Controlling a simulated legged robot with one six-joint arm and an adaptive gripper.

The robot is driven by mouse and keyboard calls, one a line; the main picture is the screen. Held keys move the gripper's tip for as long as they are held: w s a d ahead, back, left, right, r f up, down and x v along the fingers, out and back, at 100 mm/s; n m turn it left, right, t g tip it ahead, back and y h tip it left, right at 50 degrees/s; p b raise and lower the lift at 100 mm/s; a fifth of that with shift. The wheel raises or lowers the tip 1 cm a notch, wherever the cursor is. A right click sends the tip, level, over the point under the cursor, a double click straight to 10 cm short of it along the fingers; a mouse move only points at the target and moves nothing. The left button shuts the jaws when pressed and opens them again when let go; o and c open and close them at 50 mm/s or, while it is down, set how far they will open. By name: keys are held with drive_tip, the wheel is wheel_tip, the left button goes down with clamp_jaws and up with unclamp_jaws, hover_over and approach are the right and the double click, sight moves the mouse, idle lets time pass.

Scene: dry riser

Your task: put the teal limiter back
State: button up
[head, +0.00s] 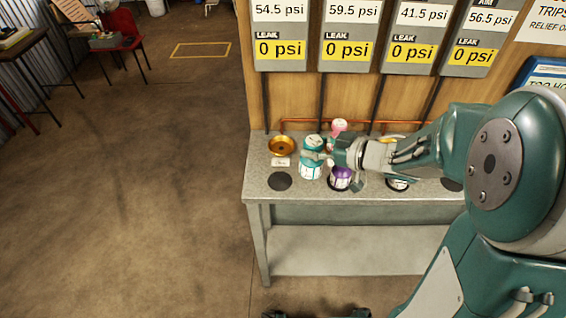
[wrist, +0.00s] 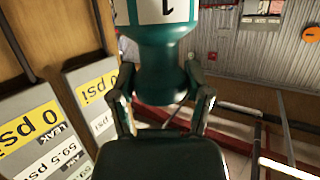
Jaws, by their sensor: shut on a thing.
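The teal limiter (head: 311,169), with a white band around its lower part, is at the left part of the bench in the head view. In the wrist view the limiter (wrist: 166,52) fills the top middle, with a dark mark on its white label. My gripper (head: 326,158) reaches in from the right and is shut on its narrower teal part. Its two fingers (wrist: 161,84) flank that part in the wrist view. I cannot tell whether the limiter's base touches the bench top.
A purple limiter (head: 341,179) stands close right, under my gripper. A pink-topped one (head: 338,126) is behind. A gold dish (head: 281,146) and small card (head: 281,162) are left. A bare dark round pad (head: 280,182) lies at front left. Gauge panels (head: 347,50) line the wall behind.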

drive_tip(key=w+a+f, duration=0.2)
drive_tip(key=f, duration=0.1)
drive_tip(key=w+a+f, duration=0.1)
drive_tip(key=a+f, duration=0.2)
drive_tip(key=w+a+f, duration=0.2)
drive_tip(key=f, duration=0.2)
drive_tip(key=shift+w+a, duration=0.15)
drive_tip(key=shift+w, duration=0.15)
drive_tip(key=shift+a+f, duration=0.2)
drive_tip(key=shift+f, duration=0.05)
drive_tip(key=shift+a, duration=0.3)
drive_tip(key=o, duration=0.9)
drive_tip(key=shift+d+f, duration=0.1)
drive_tip(key=shift+d, duration=0.1)
drive_tip(key=o, duration=0.4)
drive_tip(key=shift+d, duration=0.25)
drive_tip(key=shift+o, duration=0.2)
drive_tip(key=shift+a, duration=0.25)
